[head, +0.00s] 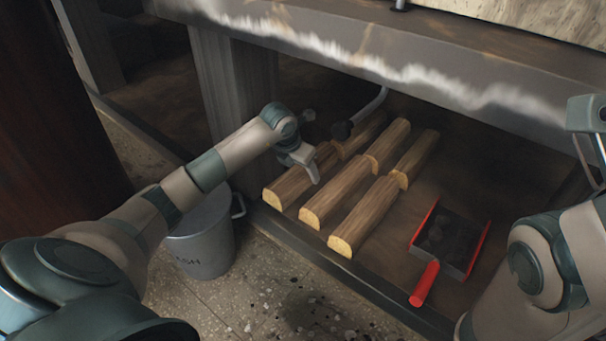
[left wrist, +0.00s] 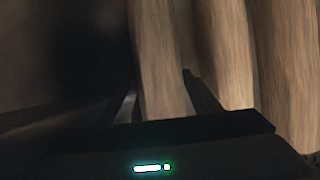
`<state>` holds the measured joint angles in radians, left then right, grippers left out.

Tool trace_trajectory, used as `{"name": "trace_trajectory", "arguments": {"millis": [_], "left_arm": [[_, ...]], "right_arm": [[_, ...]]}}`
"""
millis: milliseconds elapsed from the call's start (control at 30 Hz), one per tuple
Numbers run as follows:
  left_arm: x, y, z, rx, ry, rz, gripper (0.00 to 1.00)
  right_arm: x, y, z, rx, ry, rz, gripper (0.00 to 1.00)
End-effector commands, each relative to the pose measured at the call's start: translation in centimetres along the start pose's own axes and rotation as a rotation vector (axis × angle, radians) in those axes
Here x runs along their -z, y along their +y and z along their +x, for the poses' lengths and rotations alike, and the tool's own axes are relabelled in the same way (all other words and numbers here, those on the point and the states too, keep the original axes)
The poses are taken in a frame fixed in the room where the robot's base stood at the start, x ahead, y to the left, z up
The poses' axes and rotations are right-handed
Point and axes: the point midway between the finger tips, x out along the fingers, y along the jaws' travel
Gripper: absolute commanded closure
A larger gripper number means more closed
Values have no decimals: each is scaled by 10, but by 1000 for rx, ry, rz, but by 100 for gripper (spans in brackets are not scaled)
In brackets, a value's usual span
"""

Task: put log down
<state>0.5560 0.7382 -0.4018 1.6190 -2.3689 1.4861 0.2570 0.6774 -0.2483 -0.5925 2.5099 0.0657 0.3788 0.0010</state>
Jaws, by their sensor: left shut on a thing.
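My left gripper (head: 305,166) is shut on a split log (head: 290,187), the leftmost of the front row, at the opening under the grill. In the left wrist view the same log (left wrist: 158,60) runs between the two fingers (left wrist: 160,98). The log lies level beside the other logs; I cannot tell whether it touches the floor below. Two more front logs (head: 338,190) (head: 365,218) lie to its right, roughly parallel. My right arm comes in at the right edge; its gripper's fingertips do not show clearly.
More logs (head: 388,145) (head: 416,158) lie behind the front row. A red-edged shovel (head: 425,284) with dark contents lies to the right. A grey ash bucket (head: 205,245) stands on the ground at left. The thick grill edge (head: 400,62) hangs above; a post (head: 222,90) stands left.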

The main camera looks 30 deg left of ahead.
Motion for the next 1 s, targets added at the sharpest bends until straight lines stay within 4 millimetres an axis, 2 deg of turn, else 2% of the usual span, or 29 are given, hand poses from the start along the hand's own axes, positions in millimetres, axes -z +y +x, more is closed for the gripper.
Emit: {"name": "trace_trajectory", "arguments": {"millis": [267, 967, 1000], "left_arm": [[-2, 1, -2, -1, -5, 0, 99], [2, 1, 9, -1, -5, 0, 99], [4, 0, 11, -1, -1, 0, 33]], "right_arm": [[-1, 0, 1, 0, -1, -1, 69], [0, 1, -1, -1, -3, -2, 69], [0, 1, -1, -1, -3, -2, 69]]}}
